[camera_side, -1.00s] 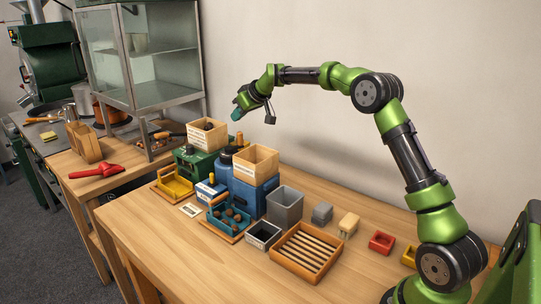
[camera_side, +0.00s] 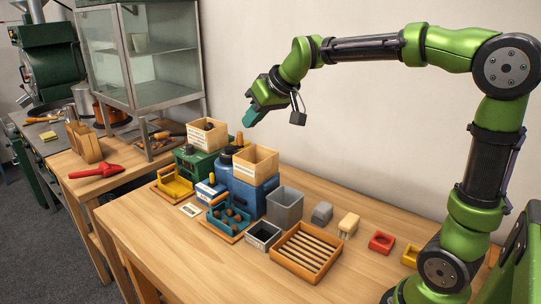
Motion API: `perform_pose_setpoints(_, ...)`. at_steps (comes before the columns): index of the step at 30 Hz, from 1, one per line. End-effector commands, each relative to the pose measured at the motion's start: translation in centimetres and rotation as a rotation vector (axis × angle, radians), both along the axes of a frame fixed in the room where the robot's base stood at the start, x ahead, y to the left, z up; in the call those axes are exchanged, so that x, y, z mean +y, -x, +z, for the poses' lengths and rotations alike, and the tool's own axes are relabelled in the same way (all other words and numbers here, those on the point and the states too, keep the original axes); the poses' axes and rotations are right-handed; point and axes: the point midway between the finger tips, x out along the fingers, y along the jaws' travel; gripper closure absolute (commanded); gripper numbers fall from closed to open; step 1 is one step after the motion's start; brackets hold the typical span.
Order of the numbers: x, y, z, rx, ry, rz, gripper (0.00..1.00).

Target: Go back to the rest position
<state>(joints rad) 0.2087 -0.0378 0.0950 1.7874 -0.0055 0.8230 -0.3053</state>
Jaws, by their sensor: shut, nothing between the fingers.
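My gripper (camera_side: 249,117) is in the air above the middle of the table (camera_side: 150,243). Its teal fingertips point down and to the left, and it holds nothing. In the picture it shows above the open wooden box (camera_side: 254,161) on the blue unit (camera_side: 254,195), with a clear gap between them. A second wooden box (camera_side: 206,134) with dark chestnuts stands on the green unit (camera_side: 188,160). A teal tray (camera_side: 233,233) with several chestnuts lies in front of the blue unit.
A grey bin (camera_side: 285,208), a slatted wooden tray (camera_side: 305,251), a brush (camera_side: 348,225) and a red block (camera_side: 381,242) stand on the right half. A yellow tray (camera_side: 173,184) is at left. A glass cabinet (camera_side: 150,50) rises behind. The table's front left is bare.

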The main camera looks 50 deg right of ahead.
Motion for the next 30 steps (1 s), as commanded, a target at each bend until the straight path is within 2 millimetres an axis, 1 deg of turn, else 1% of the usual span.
perform_pose_setpoints(1,1.2,3.0,0.1,0.005,-0.019,-0.011,1.0)
perform_pose_setpoints(2,1.7,4.6,0.0,0.01,-0.034,-0.019,1.0)
perform_pose_setpoints(3,2.4,6.7,-0.3,0.018,-0.054,-0.033,1.0)
perform_pose_setpoints(5,3.2,9.8,-1.1,0.031,-0.086,-0.052,1.0)
perform_pose_setpoints(6,3.7,11.8,-1.7,0.039,-0.106,-0.064,1.0)
perform_pose_setpoints(9,4.6,16.0,-3.5,0.059,-0.157,-0.092,1.0)
perform_pose_setpoints(12,5.2,19.1,-5.3,0.078,-0.199,-0.114,1.0)
perform_pose_setpoints(15,5.5,20.9,-6.5,0.089,-0.226,-0.126,1.0)
perform_pose_setpoints(18,5.7,21.7,-7.1,0.097,-0.238,-0.132,1.0)
perform_pose_setpoints(30,5.7,21.8,-7.2,0.099,-0.239,-0.134,1.0)
